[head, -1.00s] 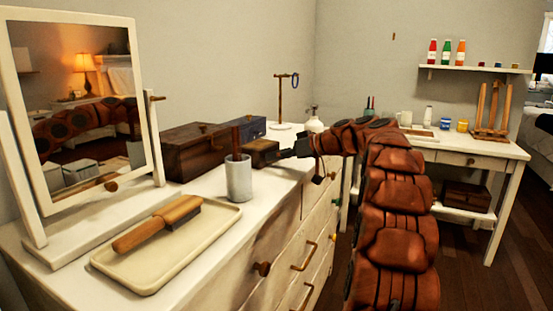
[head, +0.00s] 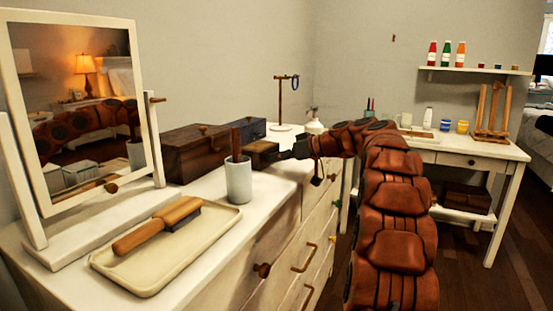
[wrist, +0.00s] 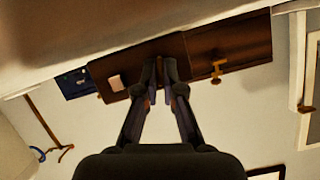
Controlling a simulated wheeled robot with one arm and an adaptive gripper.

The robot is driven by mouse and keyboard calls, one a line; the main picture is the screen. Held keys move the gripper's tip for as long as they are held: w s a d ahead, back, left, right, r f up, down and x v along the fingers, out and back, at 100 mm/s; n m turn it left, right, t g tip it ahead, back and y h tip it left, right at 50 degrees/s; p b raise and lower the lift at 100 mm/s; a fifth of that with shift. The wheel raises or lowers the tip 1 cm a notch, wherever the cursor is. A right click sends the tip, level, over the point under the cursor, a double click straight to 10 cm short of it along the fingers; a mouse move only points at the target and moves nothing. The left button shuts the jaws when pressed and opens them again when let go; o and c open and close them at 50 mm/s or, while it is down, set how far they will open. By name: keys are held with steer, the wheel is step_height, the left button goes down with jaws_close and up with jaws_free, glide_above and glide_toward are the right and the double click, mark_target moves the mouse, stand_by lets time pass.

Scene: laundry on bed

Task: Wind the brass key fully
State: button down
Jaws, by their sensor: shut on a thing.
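My gripper (head: 290,152) reaches over the dresser from the right, at the near end of a small brown wooden box (head: 262,151). In the wrist view my gripper (wrist: 159,76) has its two fingertips close together against the face of that small box (wrist: 117,82). A thin brass-coloured sliver, the brass key (wrist: 153,93), shows between the fingers. The fingers are shut on it and hide most of it. How far it is turned cannot be seen. In the head view the key is hidden.
A larger wooden box (head: 190,155) with a brass fitting stands beside the small box, with a blue box (head: 252,127) behind. A grey cup (head: 239,180) stands close in front. A tray (head: 150,272) with a brush and a mirror (head: 75,100) are at left.

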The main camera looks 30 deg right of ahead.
steer(key=shift+m+y, duration=0.3)
steer(key=shift+m+p, duration=0.3)
steer(key=shift+p, duration=0.05)
steer(key=m+y+p, duration=0.1)
steer(key=m+p, duration=0.1)
steer(key=p, duration=0.2)
steer(key=shift+w+d+r+g+y, duration=0.1)
steer(key=shift+g+y, duration=0.2)
steer(key=shift+y, duration=0.1)
steer(key=m+y+p, duration=0.1)
steer(key=m+p, duration=0.1)
steer(key=p, duration=0.2)
steer(key=shift+d, duration=0.1)
steer(key=shift+f+m+y+p, duration=0.35)
steer(key=shift+m+p, duration=0.25)
steer(key=shift+p, duration=0.35)
steer(key=c, duration=1.3)
jaws_free()
